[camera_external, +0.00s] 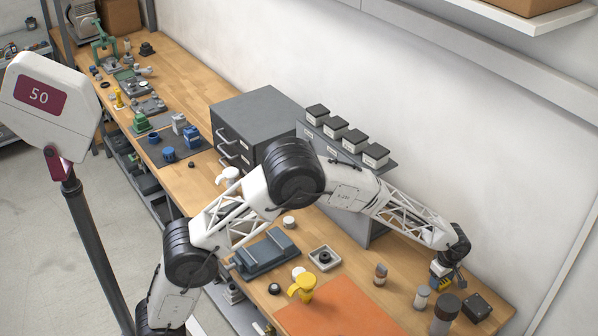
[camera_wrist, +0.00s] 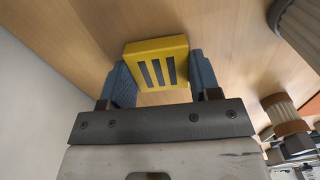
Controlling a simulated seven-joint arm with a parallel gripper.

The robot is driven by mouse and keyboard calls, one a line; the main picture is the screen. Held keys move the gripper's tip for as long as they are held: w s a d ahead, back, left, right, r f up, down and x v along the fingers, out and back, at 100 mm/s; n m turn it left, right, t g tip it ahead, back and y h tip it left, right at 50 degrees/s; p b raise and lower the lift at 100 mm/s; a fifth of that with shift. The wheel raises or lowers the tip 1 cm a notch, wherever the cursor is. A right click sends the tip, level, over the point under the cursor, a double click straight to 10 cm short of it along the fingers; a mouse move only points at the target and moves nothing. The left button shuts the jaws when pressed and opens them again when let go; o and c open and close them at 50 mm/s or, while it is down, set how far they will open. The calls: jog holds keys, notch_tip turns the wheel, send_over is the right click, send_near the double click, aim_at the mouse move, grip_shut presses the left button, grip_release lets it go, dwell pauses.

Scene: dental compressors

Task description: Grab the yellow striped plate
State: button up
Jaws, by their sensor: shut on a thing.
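The yellow striped plate (camera_wrist: 157,62) is a yellow block with dark stripes on its face. In the wrist view it sits between the two blue-grey fingers of my gripper (camera_wrist: 160,85), which is shut on it. In the outside view my gripper (camera_external: 444,281) is at the right end of the wooden bench, with a small bit of the yellow plate (camera_external: 444,284) showing at its fingers. I cannot tell whether the plate touches the bench top.
A dark cylinder (camera_external: 445,314), a grey-white jar (camera_external: 421,298) and a black box (camera_external: 477,307) stand close to my gripper. A grey cabinet (camera_external: 262,115) and the wall are behind.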

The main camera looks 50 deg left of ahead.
jog(key=shift+r, duration=0.4)
jog(key=shift+s+a+r, duration=0.1)
jog(key=shift+s+r, duration=0.1)
jog(key=shift+r, duration=0.4)
jog(key=shift+s+a+r, duration=0.1)
jog(key=shift+s+r, duration=0.1)
jog(key=shift+r, duration=0.35)
jog(key=s+a, duration=0.1)
jog(key=s, duration=0.3)
jog(key=s+a+r, duration=0.1)
jog(key=s+a, duration=0.1)
jog(key=s, duration=0.3)
jog(key=s+a, duration=0.2)
jog(key=s, duration=0.3)
jog(key=shift+a+r, duration=0.15)
jog(key=shift+a, duration=0.1)
